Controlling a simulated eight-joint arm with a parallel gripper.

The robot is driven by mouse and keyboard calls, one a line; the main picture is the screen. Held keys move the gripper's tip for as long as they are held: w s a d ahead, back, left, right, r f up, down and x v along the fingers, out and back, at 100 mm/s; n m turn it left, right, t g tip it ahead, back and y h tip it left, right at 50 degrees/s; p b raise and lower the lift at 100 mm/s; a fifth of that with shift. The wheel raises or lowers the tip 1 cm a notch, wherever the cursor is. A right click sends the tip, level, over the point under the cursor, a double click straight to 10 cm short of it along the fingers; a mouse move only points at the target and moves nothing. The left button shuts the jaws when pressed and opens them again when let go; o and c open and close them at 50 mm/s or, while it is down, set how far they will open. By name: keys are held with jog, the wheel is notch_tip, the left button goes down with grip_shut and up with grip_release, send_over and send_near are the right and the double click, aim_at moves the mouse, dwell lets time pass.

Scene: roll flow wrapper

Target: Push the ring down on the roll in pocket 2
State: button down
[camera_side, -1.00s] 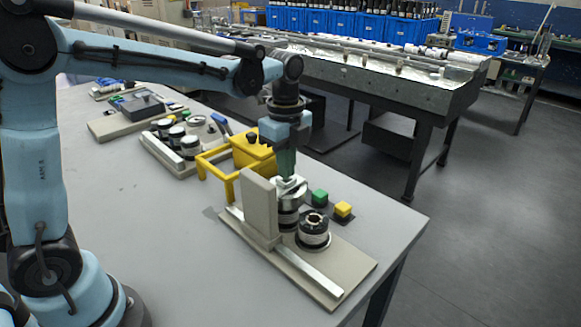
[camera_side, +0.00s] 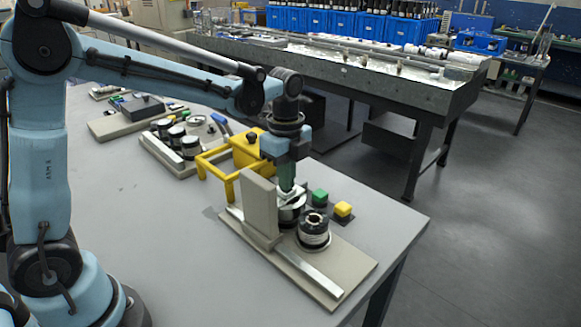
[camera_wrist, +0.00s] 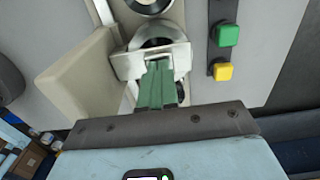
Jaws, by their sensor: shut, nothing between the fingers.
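My gripper (camera_side: 287,186) is shut, with its green fingers pointing down onto a silvery metal piece (camera_side: 291,202), which looks like the ring. The fingertips appear to touch it. In the wrist view, the green fingers (camera_wrist: 156,88) overlap the near edge of the silvery piece (camera_wrist: 172,52), with a round opening beyond. A dark roll (camera_side: 290,222) is mostly hidden beneath the piece. A second black and white roll (camera_side: 314,232) stands uncovered to its front right. I cannot read any pocket number.
A beige upright block (camera_side: 259,205) stands close left of the fingers on a base plate (camera_side: 345,262) with a metal rail. Green (camera_side: 319,196) and yellow (camera_side: 343,209) buttons sit right. A yellow frame (camera_side: 222,170) is behind.

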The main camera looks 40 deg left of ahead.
dwell(0.3)
notch_tip(320, 180, up, 9)
jog(key=shift+f, duration=0.2)
dwell(0.7)
